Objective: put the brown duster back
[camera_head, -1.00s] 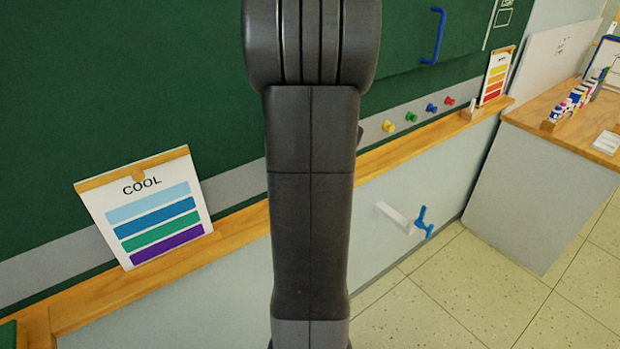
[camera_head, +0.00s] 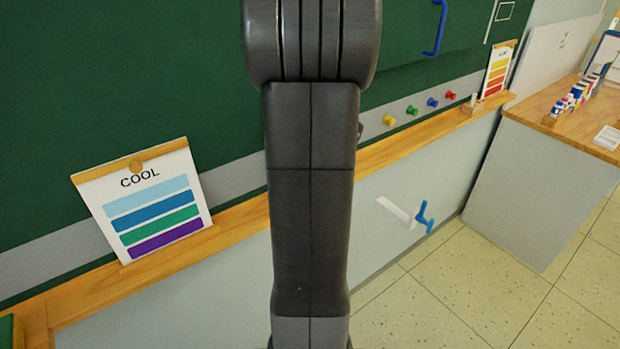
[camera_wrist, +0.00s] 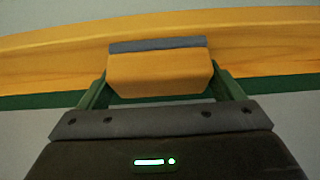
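The brown duster (camera_wrist: 160,75), a wooden block with a grey pad along its far side, shows in the wrist view. My gripper (camera_wrist: 160,80) has its green fingers against the duster's left and right ends and is shut on it. A wooden ledge (camera_wrist: 50,50) runs behind the duster. I cannot tell whether the duster touches the ledge. In the head view my arm hides the gripper and the duster.
In the head view the wooden chalk ledge (camera_head: 238,222) runs below the green board (camera_head: 120,70). A COOL card (camera_head: 150,205) leans there, and a warm-coloured card (camera_head: 496,68) stands farther right. A blue hook (camera_head: 424,217) projects below the ledge. A side table (camera_head: 570,125) holds paint bottles.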

